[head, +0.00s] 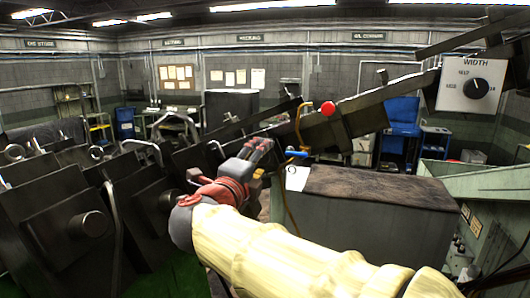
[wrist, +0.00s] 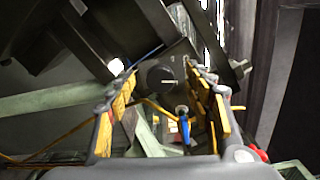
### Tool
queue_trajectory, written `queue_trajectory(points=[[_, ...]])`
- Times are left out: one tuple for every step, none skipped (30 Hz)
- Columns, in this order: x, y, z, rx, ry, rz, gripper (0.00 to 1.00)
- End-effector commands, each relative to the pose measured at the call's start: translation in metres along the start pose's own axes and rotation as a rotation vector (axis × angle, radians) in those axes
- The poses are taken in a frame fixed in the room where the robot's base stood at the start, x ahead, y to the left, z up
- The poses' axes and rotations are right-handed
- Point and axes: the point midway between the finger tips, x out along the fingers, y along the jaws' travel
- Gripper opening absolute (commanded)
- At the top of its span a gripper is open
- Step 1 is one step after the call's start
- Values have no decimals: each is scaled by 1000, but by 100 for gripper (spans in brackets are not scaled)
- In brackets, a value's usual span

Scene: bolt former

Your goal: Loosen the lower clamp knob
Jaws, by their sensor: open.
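My gripper (head: 259,148) is open and reaches in over the dark machine in the head view. In the wrist view its two yellow-padded fingers stand apart, and my gripper (wrist: 168,80) has nothing held between them. A dark round knob (wrist: 161,76) with a pale line on its face shows between the fingertips in the wrist view. It looks like a clamp knob, but I cannot tell whether it is the lower one. I cannot tell whether the fingers touch it. In the head view I cannot make the knob out; my gripper and the dark parts are there.
A blue handle (head: 296,153) sits just right of my gripper, and a red ball (head: 327,108) stands above it. A sloping dark beam (head: 390,103) crosses behind. A grey cabinet (head: 372,215) stands below right. A WIDTH dial panel (head: 474,83) is at upper right.

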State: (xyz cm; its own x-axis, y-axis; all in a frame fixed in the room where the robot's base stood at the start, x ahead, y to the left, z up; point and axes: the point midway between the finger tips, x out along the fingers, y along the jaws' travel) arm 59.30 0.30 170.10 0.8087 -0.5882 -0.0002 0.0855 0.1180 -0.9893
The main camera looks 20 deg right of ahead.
Motion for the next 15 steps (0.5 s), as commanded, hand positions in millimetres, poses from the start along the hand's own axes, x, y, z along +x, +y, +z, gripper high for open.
queue_trajectory(points=[[13, -1, -2, -1, 5, 0, 52], [9, -4, 0, -32, 1, 1, 52], [8, -6, 1, -67, -1, 1, 52], [7, -6, 1, -91, -1, 1, 52], [7, -7, 1, -115, -1, 1, 52], [7, -7, 1, -147, -1, 1, 52], [7, -7, 1, -172, -1, 0, 52], [7, -7, 1, -195, -1, 0, 52], [7, -7, 1, -227, 0, 1, 52], [7, -7, 1, -250, 0, 1, 52], [7, -6, 1, -274, 0, 1, 52], [7, -7, 1, -305, 0, 0, 52], [7, -7, 1, -327, -1, 0, 52], [7, -7, 1, -351, -1, 1, 52], [7, -6, 1, -393, -1, 1, 52]])
